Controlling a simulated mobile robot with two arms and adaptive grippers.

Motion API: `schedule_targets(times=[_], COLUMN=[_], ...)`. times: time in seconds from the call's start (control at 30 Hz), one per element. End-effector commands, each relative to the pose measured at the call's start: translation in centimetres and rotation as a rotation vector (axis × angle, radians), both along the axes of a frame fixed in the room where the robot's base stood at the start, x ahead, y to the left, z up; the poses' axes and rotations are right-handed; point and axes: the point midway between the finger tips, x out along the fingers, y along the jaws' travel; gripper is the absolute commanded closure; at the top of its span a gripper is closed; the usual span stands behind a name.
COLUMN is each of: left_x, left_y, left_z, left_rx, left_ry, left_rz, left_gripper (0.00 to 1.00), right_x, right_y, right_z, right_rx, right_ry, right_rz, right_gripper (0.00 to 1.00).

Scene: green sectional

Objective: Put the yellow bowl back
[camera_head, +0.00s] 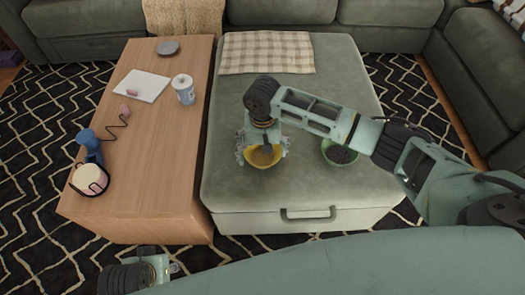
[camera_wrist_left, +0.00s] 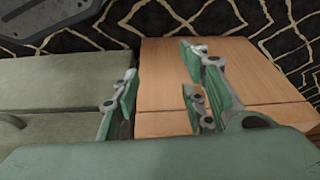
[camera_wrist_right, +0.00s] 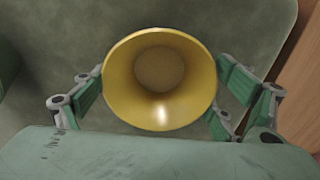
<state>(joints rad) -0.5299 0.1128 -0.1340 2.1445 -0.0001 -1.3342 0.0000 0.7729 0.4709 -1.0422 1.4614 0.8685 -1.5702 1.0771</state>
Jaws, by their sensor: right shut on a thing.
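The yellow bowl (camera_head: 265,160) is at the left part of the green ottoman (camera_head: 300,195) in the head view. My right gripper (camera_head: 262,148) is over it, with the fingers closed on its sides. In the right wrist view the bowl (camera_wrist_right: 158,85) fills the space between the fingers, and its inside looks empty. I cannot tell whether the bowl touches the ottoman. My left gripper (camera_head: 168,268) is low at the left in the head view. In the left wrist view its fingers (camera_wrist_left: 158,95) are apart with nothing between them.
A green bowl with dark contents (camera_head: 340,155) stands on the ottoman to the right. A wooden table (camera_head: 160,195) at the left holds a white canister (camera_head: 184,89), a white board (camera_head: 142,86), a blue object (camera_head: 90,145) and a dark disc (camera_head: 168,48). A checked cloth (camera_head: 267,52) covers the ottoman's far end.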

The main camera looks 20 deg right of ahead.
Motion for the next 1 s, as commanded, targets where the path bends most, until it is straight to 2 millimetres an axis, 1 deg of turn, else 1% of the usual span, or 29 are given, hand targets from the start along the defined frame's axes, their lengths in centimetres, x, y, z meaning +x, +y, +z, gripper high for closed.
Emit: schedule_targets(times=[0.07,0.1,0.2,0.63,0.67,0.7,0.73,0.87,1.0], left_x=[0.0,0.0,0.0,0.0,0.0,0.0,0.1,-0.2,-0.5], left_y=[0.0,0.0,0.0,0.0,0.0,0.0,-0.1,-0.1,-0.1], left_z=[-0.2,-0.4,-0.3,-0.4,-0.4,0.1,0.0,-2.4,-5.0], left_rx=[0.000,0.001,0.000,0.000,0.000,-0.001,-0.001,0.001,0.002], left_ry=[0.002,0.004,0.002,0.002,0.003,0.000,-0.001,0.018,0.032], left_rz=[0.000,0.000,0.000,0.000,0.000,0.000,0.000,-0.002,-0.005], left_gripper=[0.60,0.60,0.60,0.60,0.60,0.60,0.60,0.60,0.60], right_x=[0.0,0.0,0.0,0.0,0.0,0.0,0.0,0.1,0.1], right_y=[0.0,0.0,0.0,0.0,0.0,0.0,0.0,0.0,0.1], right_z=[-0.1,-0.2,-0.2,0.0,0.0,0.5,0.8,2.9,5.8], right_rx=[0.001,0.000,0.000,0.000,0.000,0.000,0.001,0.001,0.001], right_ry=[0.000,0.001,0.000,-0.001,-0.001,-0.001,-0.001,-0.002,-0.002], right_rz=[-0.001,-0.001,0.000,0.000,0.000,0.001,0.001,0.001,0.001], right_gripper=[0.46,0.10,0.01,0.00,0.00,0.00,0.00,0.00,0.00])
